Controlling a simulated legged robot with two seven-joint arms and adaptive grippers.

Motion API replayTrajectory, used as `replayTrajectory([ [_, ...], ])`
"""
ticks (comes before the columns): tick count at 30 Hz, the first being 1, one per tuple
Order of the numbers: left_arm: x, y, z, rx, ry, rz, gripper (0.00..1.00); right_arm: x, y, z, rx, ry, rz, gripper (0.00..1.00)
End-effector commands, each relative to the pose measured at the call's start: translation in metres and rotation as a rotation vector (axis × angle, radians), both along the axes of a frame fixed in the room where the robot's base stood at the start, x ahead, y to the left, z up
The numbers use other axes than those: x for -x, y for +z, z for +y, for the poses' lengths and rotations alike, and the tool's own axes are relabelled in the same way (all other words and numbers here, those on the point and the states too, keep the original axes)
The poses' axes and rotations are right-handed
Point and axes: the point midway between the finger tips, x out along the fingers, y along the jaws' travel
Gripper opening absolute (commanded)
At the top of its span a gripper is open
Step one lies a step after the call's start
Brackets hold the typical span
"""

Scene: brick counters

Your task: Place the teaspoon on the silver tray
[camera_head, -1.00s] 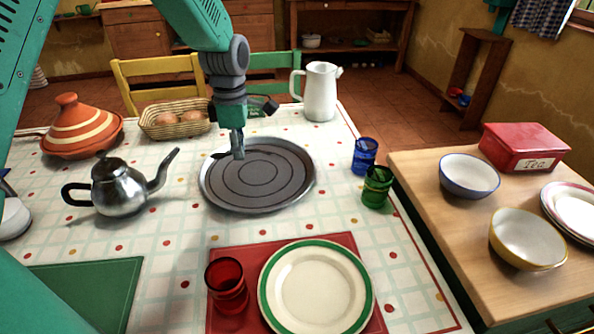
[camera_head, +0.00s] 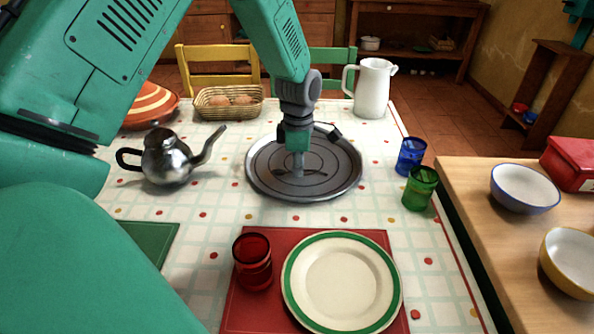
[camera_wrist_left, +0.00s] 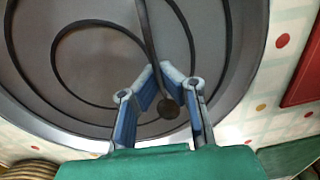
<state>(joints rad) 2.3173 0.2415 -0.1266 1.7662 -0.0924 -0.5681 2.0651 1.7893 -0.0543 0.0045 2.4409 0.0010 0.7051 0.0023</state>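The silver tray (camera_head: 262,178) is round, dark grey and marked with rings. It lies on the tablecloth in the head view. My left gripper (camera_head: 298,176) points down over the middle of the tray. In the left wrist view the fingertips of my left gripper (camera_wrist_left: 165,74) are closed around the thin dark teaspoon (camera_wrist_left: 149,36), whose rounded end shows between the fingers. The tray (camera_wrist_left: 90,65) fills much of the view behind it. I cannot tell whether the teaspoon touches the tray. My right gripper is not in view.
A silver teapot (camera_head: 167,160) stands left of the tray, a bread basket (camera_head: 228,103) behind it and a white jug (camera_head: 372,88) at the back right. Blue (camera_head: 411,156) and green (camera_head: 420,188) glasses stand to the right. A plate (camera_head: 342,282) and red glass (camera_head: 252,262) are in front.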

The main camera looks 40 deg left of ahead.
Motion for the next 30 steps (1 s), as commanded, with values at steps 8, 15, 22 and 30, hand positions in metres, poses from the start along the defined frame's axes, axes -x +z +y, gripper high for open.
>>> replayTrajectory([
  [8,0.0,-0.009,0.009,0.01,0.003,0.0,0.0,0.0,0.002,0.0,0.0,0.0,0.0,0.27],
  [15,0.001,-0.019,0.009,0.005,0.005,0.008,0.0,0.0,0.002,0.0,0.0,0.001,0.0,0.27],
  [22,0.002,-0.02,0.008,0.008,0.005,0.013,0.26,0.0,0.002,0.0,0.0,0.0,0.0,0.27],
  [30,0.003,-0.017,0.007,0.007,0.004,0.009,0.26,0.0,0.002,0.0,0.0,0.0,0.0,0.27],
])
